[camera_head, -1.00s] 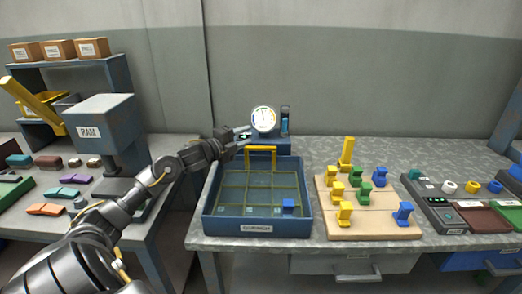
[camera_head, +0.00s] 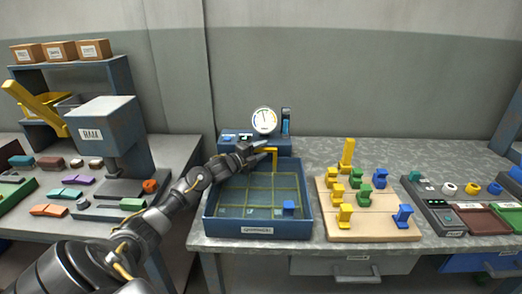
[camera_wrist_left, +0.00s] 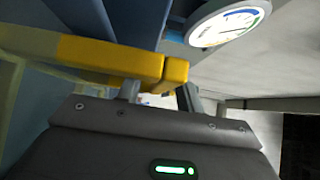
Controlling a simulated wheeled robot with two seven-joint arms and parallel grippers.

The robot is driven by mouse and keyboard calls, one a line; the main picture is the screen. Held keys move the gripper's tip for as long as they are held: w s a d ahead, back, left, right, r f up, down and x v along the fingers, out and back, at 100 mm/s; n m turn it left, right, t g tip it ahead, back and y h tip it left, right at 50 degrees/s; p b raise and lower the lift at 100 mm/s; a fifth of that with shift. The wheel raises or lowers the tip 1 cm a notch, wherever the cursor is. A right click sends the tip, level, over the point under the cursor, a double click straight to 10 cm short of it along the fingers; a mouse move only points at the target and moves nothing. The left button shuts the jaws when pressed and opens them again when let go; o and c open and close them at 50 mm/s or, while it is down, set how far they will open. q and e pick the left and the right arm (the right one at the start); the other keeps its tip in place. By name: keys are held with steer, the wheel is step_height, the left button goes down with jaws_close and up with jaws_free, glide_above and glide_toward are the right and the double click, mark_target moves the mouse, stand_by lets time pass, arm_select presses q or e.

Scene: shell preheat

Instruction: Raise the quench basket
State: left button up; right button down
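The quench basket (camera_head: 247,187) is a yellow wire grid inside a blue tank (camera_head: 258,231) on the middle bench. Its yellow handle (camera_head: 274,161) rises at the back of the tank. My left gripper (camera_head: 261,149) is at the top of this handle, reaching in from the left. In the left wrist view, the yellow handle bar (camera_wrist_left: 120,62) crosses just in front of the gripper, and its corner covers part of the fingers. The two grey fingers (camera_wrist_left: 158,95) stand apart, with a gap between them. My right gripper is not in view.
A blue block (camera_head: 288,207) sits in the tank's front right. A gauge (camera_head: 264,121) stands close behind the handle. A wooden board (camera_head: 372,228) with several coloured pieces lies to the right. A blue press (camera_head: 103,130) stands on the left bench.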

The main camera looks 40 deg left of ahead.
arm_select(q)
steer(key=shift+c, duration=0.2)
jaws_close()
